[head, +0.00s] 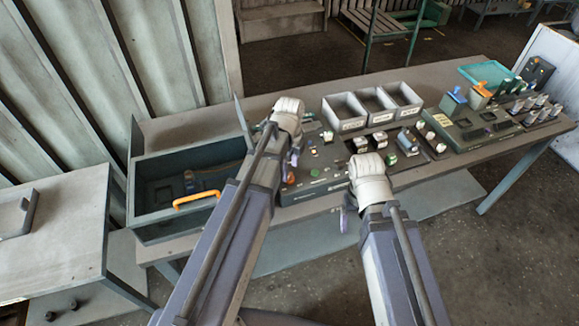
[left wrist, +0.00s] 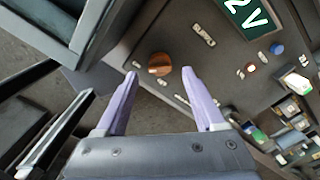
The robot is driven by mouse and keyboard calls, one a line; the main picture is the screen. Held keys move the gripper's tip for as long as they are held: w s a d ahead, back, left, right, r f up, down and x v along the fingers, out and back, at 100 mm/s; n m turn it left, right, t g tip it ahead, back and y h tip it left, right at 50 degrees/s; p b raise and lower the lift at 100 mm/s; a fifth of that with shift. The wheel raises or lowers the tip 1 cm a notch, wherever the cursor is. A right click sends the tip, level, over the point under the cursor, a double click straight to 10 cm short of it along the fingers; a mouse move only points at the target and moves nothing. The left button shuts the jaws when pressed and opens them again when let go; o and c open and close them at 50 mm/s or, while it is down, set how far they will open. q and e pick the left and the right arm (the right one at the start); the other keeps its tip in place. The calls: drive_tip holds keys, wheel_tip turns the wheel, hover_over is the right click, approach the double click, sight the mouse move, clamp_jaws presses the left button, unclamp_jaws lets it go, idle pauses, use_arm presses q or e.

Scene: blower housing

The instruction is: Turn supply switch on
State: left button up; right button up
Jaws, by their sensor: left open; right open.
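A dark control panel (head: 325,182) lies on the workbench. The knob also shows in the head view (head: 291,178). My left gripper (head: 295,157) is open above the panel. In the left wrist view its fingertips (left wrist: 160,80) sit either side of the knob's line, apart from it as far as I can tell. My right gripper (head: 346,212) is open and empty at the bench's front edge, partly hidden by its wrist.
A green display (left wrist: 252,18) and a blue button (left wrist: 277,48) are on the panel. An open drawer-like box (head: 160,237) with an orange handle (head: 196,199) stands left. Grey bins (head: 347,124) and several small parts fill the bench's middle and right.

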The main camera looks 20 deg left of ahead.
sight(290, 176)
use_arm(q)
wheel_tip(290, 176, up, 5)
drive_tip(key=p, duration=0.4)
use_arm(e)
wheel_tip(290, 176, up, 5)
drive_tip(key=shift+f, duration=0.1)
use_arm(q)
drive_tip(key=shift+s+d+f, duration=0.1)
drive_tip(key=shift+s+f, duration=0.05)
drive_tip(key=s+d+f+n+b, duration=0.3)
drive_tip(key=s+d+n+b, duration=0.1)
drive_tip(key=s+n, duration=0.3)
drive_tip(key=s+d+f+n+y+b, duration=0.1)
drive_tip(key=s+d+f+n+b, duration=0.2)
drive_tip(key=s+d+n, duration=0.3)
drive_tip(key=s+f+n, duration=0.1)
drive_tip(key=n, duration=0.2)
drive_tip(key=shift+d+f+n+b, duration=0.2)
drive_tip(key=shift+n+b, duration=0.1)
drive_tip(key=shift+b, duration=0.1)
use_arm(e)
wheel_tip(290, 176, down, 8)
drive_tip(key=shift+r, duration=0.2)
